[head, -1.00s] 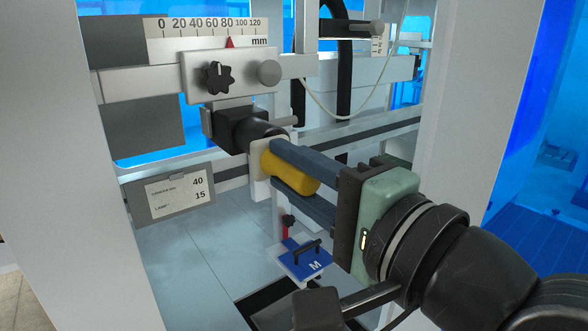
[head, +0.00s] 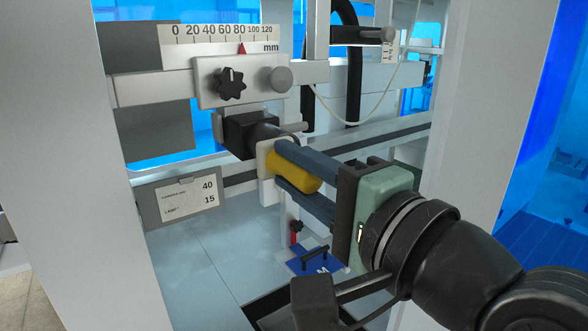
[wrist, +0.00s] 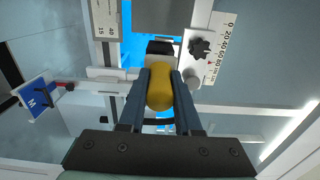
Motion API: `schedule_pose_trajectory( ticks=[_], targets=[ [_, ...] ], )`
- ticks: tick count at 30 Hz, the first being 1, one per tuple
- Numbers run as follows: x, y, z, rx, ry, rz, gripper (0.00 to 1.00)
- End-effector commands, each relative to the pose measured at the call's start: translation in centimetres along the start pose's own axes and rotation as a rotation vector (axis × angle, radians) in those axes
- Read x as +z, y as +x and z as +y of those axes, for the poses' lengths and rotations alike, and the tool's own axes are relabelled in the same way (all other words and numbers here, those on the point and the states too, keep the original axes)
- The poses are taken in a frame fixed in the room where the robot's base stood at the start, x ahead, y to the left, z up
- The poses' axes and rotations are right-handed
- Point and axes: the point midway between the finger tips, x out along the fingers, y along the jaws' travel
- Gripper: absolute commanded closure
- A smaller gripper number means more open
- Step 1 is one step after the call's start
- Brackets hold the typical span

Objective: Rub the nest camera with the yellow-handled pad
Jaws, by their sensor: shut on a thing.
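The nest camera (head: 248,131) is a black box with a round black barrel, hanging under the scale carriage. The pad's pale plate (head: 263,158) is at the front of the barrel and overlaps it. I cannot tell whether they touch. My gripper (head: 279,164) is shut on the pad's yellow handle (head: 293,171), with one blue finger on each side. In the wrist view the yellow handle (wrist: 160,88) lies between the fingertips, in line with the dark camera body (wrist: 159,47).
Above is a carriage with a black star knob (head: 231,84) and a grey round knob, under a millimetre scale (head: 215,35). A label plate (head: 180,202) hangs at the left. A blue board marked M (head: 312,262) lies below. White posts stand at both sides.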

Motion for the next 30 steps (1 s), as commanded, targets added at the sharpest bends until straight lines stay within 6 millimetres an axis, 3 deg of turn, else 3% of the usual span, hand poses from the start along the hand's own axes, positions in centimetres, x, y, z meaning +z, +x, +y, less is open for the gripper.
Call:
schedule_pose_trajectory(
  ticks=[9, 15, 20, 30],
  targets=[
    [-2.9, -0.2, -0.1, 0.0, 0.001, 0.002, 1.0],
    [-3.7, -0.2, -0.1, -0.001, 0.0, 0.001, 1.0],
    [-3.4, -0.1, 0.0, -0.001, -0.001, 0.001, 1.0],
    [-0.5, 0.0, 0.0, -0.001, -0.001, 0.0, 1.0]
  ],
)
